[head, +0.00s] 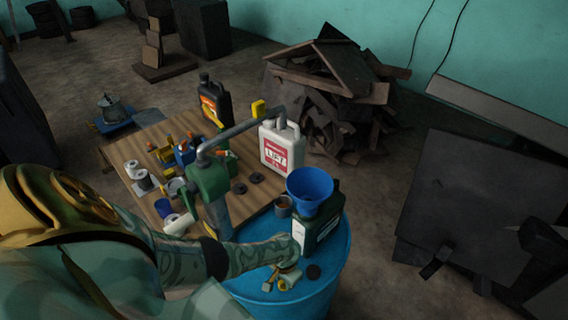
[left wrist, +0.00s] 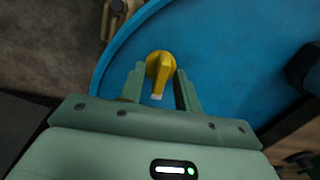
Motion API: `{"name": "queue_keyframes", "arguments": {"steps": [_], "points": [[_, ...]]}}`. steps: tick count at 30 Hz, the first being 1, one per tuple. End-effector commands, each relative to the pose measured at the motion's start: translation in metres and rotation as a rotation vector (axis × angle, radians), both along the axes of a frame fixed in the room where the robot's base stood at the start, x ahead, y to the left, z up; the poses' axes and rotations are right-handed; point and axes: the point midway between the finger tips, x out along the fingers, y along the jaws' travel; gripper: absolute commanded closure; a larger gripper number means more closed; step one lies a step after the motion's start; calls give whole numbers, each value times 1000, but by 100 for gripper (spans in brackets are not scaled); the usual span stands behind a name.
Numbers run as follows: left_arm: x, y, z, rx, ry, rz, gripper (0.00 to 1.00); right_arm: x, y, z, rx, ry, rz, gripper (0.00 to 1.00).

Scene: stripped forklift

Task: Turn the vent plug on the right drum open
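The blue drum (head: 335,262) stands at the lower middle of the head view, and its top fills much of the left wrist view (left wrist: 230,50). The yellow vent plug (left wrist: 160,68) with its lever-like handle is on the drum top near the rim. My left gripper (left wrist: 160,80) is open, with one finger on each side of the handle and a small gap showing at both sides. In the head view my left gripper (head: 284,270) is low over the drum top, and small yellow parts show beside it. My right gripper is in neither view.
A dark green jug (head: 325,225) and a blue funnel (head: 313,188) stand on the drum behind my gripper. A green hand pump (head: 208,183) rises near my forearm. A wooden top (head: 235,208) holds cans, a white jug (head: 281,148) and small parts.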

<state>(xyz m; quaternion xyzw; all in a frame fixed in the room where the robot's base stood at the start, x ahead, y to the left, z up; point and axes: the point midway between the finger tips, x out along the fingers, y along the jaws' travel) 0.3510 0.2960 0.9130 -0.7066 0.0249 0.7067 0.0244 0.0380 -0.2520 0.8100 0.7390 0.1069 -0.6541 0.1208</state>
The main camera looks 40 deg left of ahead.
Motion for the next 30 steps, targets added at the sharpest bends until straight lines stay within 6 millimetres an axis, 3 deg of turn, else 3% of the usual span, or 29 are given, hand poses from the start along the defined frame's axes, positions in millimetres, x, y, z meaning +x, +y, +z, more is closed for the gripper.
{"name": "queue_keyframes", "arguments": {"steps": [5,12,24,30], "points": [[0,0,21,0,0,-2,67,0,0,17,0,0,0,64],[0,0,89,0,-3,-1,67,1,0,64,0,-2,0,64],[0,0,151,0,-1,0,67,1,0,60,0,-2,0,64],[0,1,162,1,1,0,67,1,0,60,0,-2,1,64]]}}
